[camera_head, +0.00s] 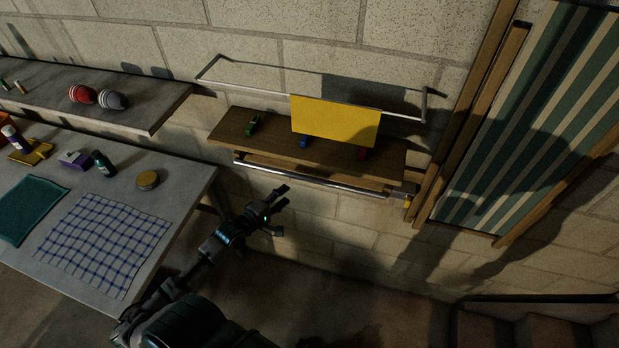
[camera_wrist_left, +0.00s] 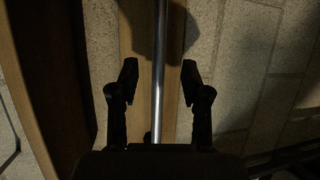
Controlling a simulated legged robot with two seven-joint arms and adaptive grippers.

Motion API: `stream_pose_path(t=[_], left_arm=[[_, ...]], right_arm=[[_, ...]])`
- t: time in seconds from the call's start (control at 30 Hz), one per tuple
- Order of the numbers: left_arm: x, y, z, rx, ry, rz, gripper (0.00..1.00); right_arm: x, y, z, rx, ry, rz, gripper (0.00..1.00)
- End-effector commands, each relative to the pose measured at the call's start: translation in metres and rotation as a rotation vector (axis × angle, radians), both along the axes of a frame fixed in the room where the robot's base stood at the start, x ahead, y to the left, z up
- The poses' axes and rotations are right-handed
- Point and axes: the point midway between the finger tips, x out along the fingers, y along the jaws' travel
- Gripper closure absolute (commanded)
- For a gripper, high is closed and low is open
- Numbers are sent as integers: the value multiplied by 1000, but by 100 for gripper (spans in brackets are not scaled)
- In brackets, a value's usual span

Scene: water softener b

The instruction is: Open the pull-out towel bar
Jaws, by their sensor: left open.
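A shiny metal bar (camera_head: 310,180) runs along the front underside of a wooden wall shelf (camera_head: 265,143). My left gripper (camera_head: 281,210) is in front of and below this bar, near its left half. In the left wrist view the bar (camera_wrist_left: 161,60) runs straight up the picture between the two spread fingers (camera_wrist_left: 159,82). Clear gaps show on both sides, and neither finger appears to touch it. The jaws are open and empty. My right gripper is in neither view.
A thin wire rail (camera_head: 260,66) with a yellow sheet (camera_head: 335,121) stands above the shelf. Small colored items, including a green one (camera_head: 252,125), are on the shelf. A grey table (camera_head: 188,190) with a checked cloth (camera_head: 103,243) is left. A striped panel (camera_head: 530,120) is right.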

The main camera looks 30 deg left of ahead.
Motion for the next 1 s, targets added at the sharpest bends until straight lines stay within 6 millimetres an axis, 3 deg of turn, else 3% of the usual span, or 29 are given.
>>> stream_pose_path(t=[0.3,0.5,0.7,0.97,1.0], left_arm=[[73,-11,-12,3,-2,1,52],[106,-18,-19,5,-2,0,52],[120,-21,-22,5,-1,0,52],[121,-20,-22,4,-1,-1,52],[121,-20,-22,4,-1,-1,57]], right_arm=[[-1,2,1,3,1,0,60],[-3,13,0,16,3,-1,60],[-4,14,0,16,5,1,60],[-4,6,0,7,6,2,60],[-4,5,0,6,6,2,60]])
